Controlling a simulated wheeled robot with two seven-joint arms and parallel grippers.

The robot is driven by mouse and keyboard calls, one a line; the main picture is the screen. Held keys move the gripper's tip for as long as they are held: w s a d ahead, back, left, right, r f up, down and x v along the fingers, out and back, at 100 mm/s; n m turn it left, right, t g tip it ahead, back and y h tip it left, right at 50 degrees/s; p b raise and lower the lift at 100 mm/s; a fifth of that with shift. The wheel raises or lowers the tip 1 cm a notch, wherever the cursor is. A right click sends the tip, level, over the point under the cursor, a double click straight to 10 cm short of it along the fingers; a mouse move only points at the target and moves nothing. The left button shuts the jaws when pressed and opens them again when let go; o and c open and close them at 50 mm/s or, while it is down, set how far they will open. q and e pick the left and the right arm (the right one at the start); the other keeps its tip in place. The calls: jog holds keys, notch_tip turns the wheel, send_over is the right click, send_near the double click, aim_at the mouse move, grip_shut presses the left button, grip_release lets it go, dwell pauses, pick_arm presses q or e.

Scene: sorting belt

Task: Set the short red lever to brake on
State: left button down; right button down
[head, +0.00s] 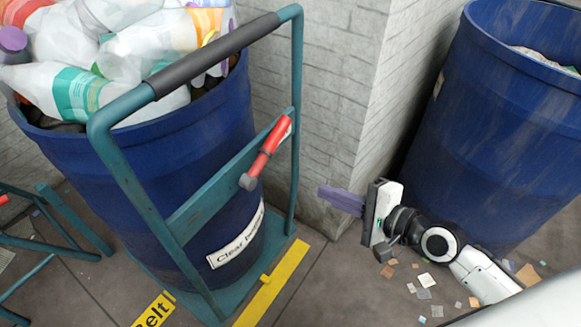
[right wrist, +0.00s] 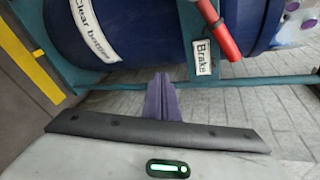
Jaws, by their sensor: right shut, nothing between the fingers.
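The short red lever (head: 268,148) sits on the teal crossbar of the cart's push frame. It slants from a grey round end at its lower left up to the right. In the right wrist view the red lever (right wrist: 220,30) lies beside a white "Brake" label (right wrist: 201,57). My right gripper (head: 322,193) has purple fingers, shut and empty, to the right of the frame and lower in the picture than the lever. In the right wrist view the gripper (right wrist: 162,80) points at the cart, apart from the lever. My left gripper is not in view.
The teal cart frame (head: 125,170) holds a blue barrel (head: 195,145) of bottles, labelled "Clear bottles" (right wrist: 95,28). A pale brick pillar (head: 330,90) stands behind. Another blue barrel (head: 490,130) is at right. Scraps (head: 427,281) litter the floor by a yellow line (head: 272,285).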

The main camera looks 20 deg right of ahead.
aim_at(268, 147)
jog(key=w+r+m+t+y+b, duration=0.1)
jog(key=w+r+m+y+b, duration=0.1)
jog(key=r+m, duration=0.4)
jog(key=shift+w+d+m+b, duration=0.35)
jog(key=shift+w+m+b, duration=0.35)
jog(key=shift+w+b, duration=0.1)
jog(key=shift+f, duration=0.1)
jog(key=w+a+r, duration=0.2)
jog(key=w+a, duration=0.4)
jog(key=shift+w+a+p, duration=0.2)
jog(key=shift+a+p, duration=0.05)
jog(key=shift+p, duration=0.1)
jog(key=shift+r, duration=0.1)
jog(key=shift+r, duration=0.1)
